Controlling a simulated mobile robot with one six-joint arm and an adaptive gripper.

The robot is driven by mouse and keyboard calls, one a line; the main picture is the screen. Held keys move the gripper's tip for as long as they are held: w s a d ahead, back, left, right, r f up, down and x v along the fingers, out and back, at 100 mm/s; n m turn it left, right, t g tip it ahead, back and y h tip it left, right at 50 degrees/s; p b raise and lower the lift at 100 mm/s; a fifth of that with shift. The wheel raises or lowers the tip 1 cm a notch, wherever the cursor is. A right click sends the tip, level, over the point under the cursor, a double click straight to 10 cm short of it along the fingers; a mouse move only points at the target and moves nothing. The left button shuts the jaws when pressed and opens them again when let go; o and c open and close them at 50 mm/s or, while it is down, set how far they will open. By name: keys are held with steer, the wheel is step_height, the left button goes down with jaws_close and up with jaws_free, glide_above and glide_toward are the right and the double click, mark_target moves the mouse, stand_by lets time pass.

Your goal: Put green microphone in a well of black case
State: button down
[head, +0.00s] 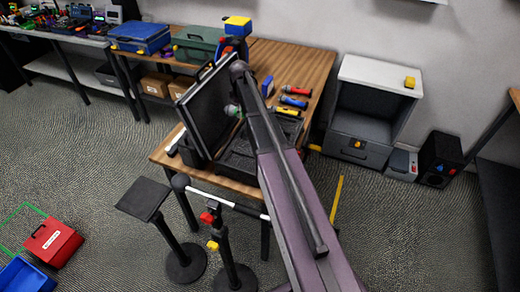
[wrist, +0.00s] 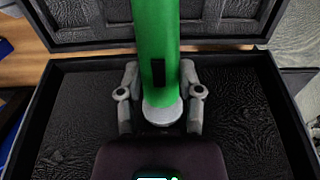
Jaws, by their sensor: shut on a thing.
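The green microphone (wrist: 155,45) fills the upper middle of the wrist view, its silver end (wrist: 162,112) nearest me. My gripper (wrist: 160,95) is shut on it, one finger on each side. Behind it is the open black case (wrist: 55,110), with its dark lining on both sides and its raised lid (wrist: 90,14) at the top. In the head view the black case (head: 205,105) stands on the wooden table, lid up. My arm hides the gripper and much of the case there. The wells cannot be made out clearly.
Red (head: 290,89), blue (head: 294,102) and yellow (head: 287,112) microphones lie on the table (head: 320,65) right of my arm. A blue block (head: 267,86) is near them. A green toolbox (head: 197,42) stands at the back. A stand (head: 230,240) with clamps is in front.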

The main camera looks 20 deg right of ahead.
steer(key=s+d+f+b, duration=0.3)
steer(key=s+d, duration=0.3)
steer(key=s, duration=0.4)
steer(key=s+d+f+b, duration=0.4)
steer(key=s+d, duration=0.3)
steer(key=s, duration=0.3)
steer(key=shift+s, duration=0.4)
steer(key=shift+w, duration=0.1)
steer(key=w+a, duration=0.3)
steer(key=w+a+f+b, duration=0.1)
steer(key=w+a, duration=0.2)
steer(key=w, duration=0.1)
steer(key=w+a, duration=0.3)
steer(key=w, duration=0.1)
steer(key=shift+w+f, duration=0.15)
steer(key=shift+f, duration=0.1)
steer(key=shift+w+a+b, duration=0.3)
steer(key=shift+w+a, duration=0.1)
steer(key=shift+w, duration=0.1)
step_height(320, 180, down, 4)
steer(key=b, duration=0.3)
steer(key=shift+r+b, duration=0.15)
steer(key=shift+b, duration=0.15)
steer(key=shift+c, duration=1.3)
jaws_free()
